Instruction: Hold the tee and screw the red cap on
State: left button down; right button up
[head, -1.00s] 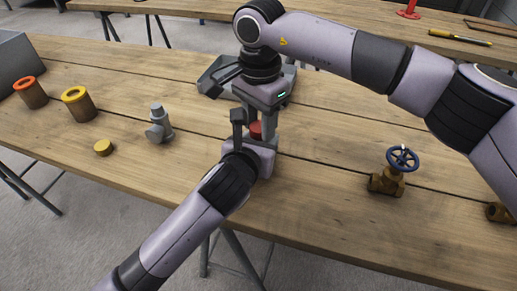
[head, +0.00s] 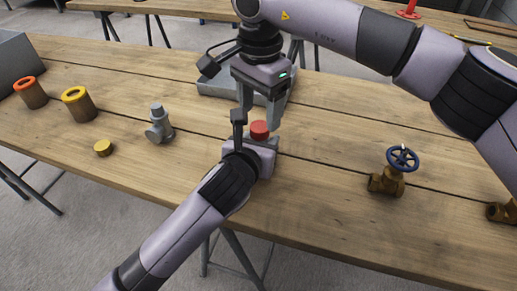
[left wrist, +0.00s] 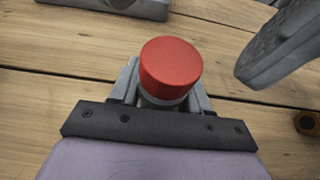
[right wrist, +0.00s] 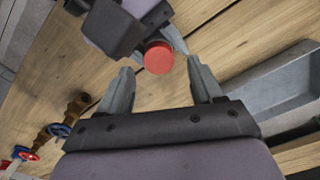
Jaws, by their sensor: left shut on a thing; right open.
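The red cap (head: 259,130) sits on top of a grey fitting held by my left gripper (head: 256,142). In the left wrist view the red cap (left wrist: 171,68) covers the fitting's upper end, and a grey rim (left wrist: 160,101) shows below it between the fingers. The rest of this held tee is hidden. My left gripper is shut on it. My right gripper (head: 259,112) is open and empty just above the cap, pointing down. In the right wrist view the cap (right wrist: 158,58) shows between and beyond the open fingers. How far the cap is threaded cannot be told.
Another grey fitting (head: 158,124) and a yellow cap (head: 103,147) stand at the left, with orange-rimmed (head: 31,94) and yellow-rimmed (head: 78,106) cups. A grey tray (head: 218,88) lies behind my grippers. A brass valve with a blue wheel (head: 403,159) stands at the right.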

aim_at(259, 126)
jog(key=shift+r, duration=0.55)
jog(key=shift+c, duration=0.5)
notch_tip(259, 126, up, 3)
jog(key=n, duration=0.5)
jog(key=shift+s+r, duration=0.1)
jog(key=shift+r, duration=0.1)
jog(key=shift+f, duration=4)
